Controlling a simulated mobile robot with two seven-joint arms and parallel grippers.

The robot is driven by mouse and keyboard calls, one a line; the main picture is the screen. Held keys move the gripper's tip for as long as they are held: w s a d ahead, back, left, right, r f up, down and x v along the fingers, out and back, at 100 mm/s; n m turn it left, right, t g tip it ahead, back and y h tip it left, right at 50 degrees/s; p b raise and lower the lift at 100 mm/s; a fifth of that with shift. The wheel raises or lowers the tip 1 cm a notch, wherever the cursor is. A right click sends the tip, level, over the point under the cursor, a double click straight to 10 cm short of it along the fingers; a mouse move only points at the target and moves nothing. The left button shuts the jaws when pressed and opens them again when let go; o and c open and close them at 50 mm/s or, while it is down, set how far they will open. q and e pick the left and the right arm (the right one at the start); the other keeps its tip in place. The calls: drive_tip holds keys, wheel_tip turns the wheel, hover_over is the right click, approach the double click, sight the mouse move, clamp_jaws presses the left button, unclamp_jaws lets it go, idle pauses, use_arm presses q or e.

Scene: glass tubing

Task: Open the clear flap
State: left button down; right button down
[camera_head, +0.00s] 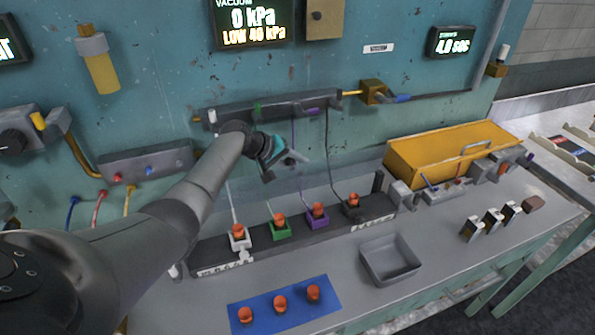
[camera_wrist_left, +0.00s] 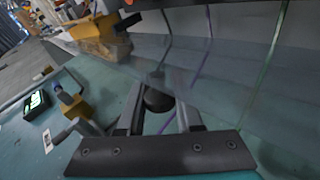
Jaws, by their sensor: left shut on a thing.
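The clear flap (camera_head: 345,160) is a see-through panel under the dark wall bar, in front of the tubes and above the rack. In the left wrist view the clear flap (camera_wrist_left: 222,62) fills much of the upper right. A dark round knob (camera_wrist_left: 158,99) lies between the fingers of my left gripper (camera_wrist_left: 160,112). In the head view my left gripper (camera_head: 282,167) is in front of the flap, shut on the knob, which its own body hides there. The flap's exact edges and angle are hard to make out. My right gripper is not in view.
A dark rack (camera_head: 335,228) with several orange-topped holders stands below. A grey tray (camera_head: 392,262), a blue mat (camera_head: 262,322) with orange pieces and a yellow bin (camera_head: 420,160) are on the bench. The dark bar (camera_head: 235,112) runs along the wall above.

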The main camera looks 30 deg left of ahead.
use_arm(q)
drive_tip(key=shift+w+a+b, duration=0.25)
drive_tip(key=shift+a+b, duration=0.05)
idle(0.5)
drive_tip(key=c, duration=0.6)
unclamp_jaws()
drive_tip(key=shift+f, duration=0.1)
drive_tip(key=v, duration=0.5)
drive_tip(key=p+v, duration=0.1)
drive_tip(key=v, duration=0.9)
drive_tip(key=shift+w+a+p, duration=0.15)
drive_tip(key=shift+a+p, duration=0.15)
drive_tip(key=shift+p, duration=0.1)
